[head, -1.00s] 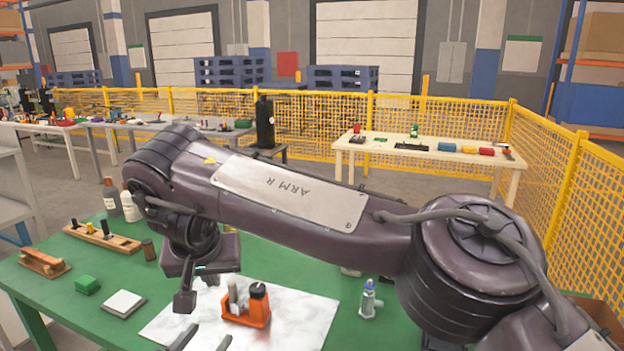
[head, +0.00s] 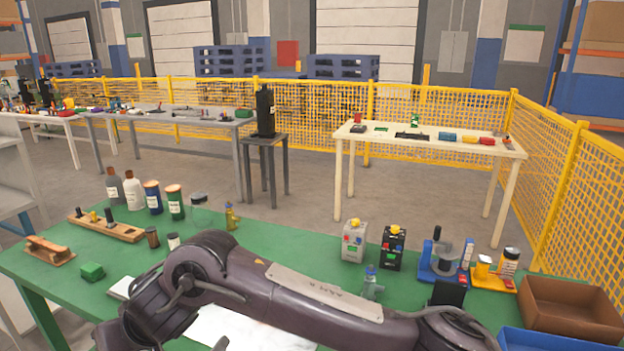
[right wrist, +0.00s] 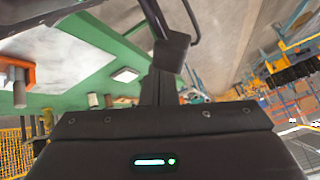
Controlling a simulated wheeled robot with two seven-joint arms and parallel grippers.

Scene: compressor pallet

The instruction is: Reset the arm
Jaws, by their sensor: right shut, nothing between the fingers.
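My right arm (head: 330,297), dark with a pale plate, lies low across the front of the green table (head: 300,250) in the head view. Its hand end drops out of the picture at the lower left. In the right wrist view my right gripper (right wrist: 171,52) is shut and empty, with the green table edge, a white sheet and the floor beyond it. A dark tip at the bottom edge of the head view may be my left gripper (head: 220,343); most of it is hidden, so its opening does not show.
Several bottles (head: 134,190), a wooden rack (head: 106,228) and a green block (head: 92,271) stand at left. A small bottle (head: 371,283) stands close behind my arm. Grey and black boxes, a blue fixture (head: 440,258) and a brown carton (head: 570,308) are at right.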

